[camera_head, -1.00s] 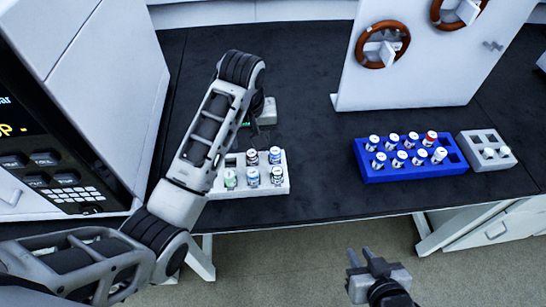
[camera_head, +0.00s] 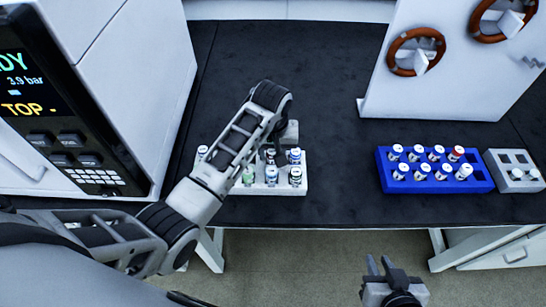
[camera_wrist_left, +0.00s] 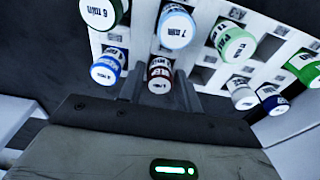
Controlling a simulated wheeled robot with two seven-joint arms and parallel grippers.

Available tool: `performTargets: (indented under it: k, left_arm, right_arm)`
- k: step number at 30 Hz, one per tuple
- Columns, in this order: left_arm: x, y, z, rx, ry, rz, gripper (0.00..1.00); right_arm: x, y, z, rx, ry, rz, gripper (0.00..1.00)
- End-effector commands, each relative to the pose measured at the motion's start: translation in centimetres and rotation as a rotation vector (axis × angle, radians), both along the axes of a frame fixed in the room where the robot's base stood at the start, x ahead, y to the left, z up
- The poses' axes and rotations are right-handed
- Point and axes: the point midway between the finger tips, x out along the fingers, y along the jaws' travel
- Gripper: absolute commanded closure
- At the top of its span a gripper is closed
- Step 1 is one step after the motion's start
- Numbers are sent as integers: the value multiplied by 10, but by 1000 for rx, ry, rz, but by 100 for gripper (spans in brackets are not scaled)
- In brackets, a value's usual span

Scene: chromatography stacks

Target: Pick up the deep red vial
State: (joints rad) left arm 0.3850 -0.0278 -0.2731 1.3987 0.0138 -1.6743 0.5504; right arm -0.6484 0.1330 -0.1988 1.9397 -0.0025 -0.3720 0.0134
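The deep red vial (camera_wrist_left: 160,75) has a white top and stands in the white rack (camera_wrist_left: 213,70). In the head view the vial (camera_head: 270,156) is in the rack's back row, partly hidden by my left arm. My left gripper (camera_wrist_left: 162,88) is open, with one finger on each side of the deep red vial in the wrist view. Gaps show beside the vial, and I cannot tell how deep the fingers reach. In the head view this gripper is mostly hidden by its own arm. My right gripper (camera_head: 379,266) is open and empty, in front of the bench.
Blue-, green- and white-labelled vials stand close around in the white rack. A blue rack (camera_head: 437,187) with several vials and a small grey rack (camera_head: 499,159) stand to the right. A large machine (camera_head: 110,80) stands at left. Bare bench (camera_head: 345,170) lies between the racks.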

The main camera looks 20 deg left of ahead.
Motion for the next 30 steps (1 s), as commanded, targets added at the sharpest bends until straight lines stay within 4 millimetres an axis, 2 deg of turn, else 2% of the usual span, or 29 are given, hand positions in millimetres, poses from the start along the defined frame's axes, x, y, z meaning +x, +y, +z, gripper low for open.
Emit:
performTargets:
  k: [1,3,12,17,23,30]
  left_arm:
    - [0,0,0,0,0,0,80]
    - [0,0,0,0,0,0,97]
    - [0,0,1,-1,-1,0,98]
    - [1,-1,8,0,-2,0,98]
    - [0,0,34,-2,-5,0,98]
    - [-26,25,74,0,-6,2,98]
  right_arm:
    - [0,0,0,0,1,0,78]
    - [0,0,0,0,1,0,78]
    - [0,0,0,-1,2,-1,78]
    - [0,-1,-2,-1,2,-1,78]
    - [-1,-1,-4,-2,5,-1,78]
    - [-1,-1,-2,-2,4,-1,78]
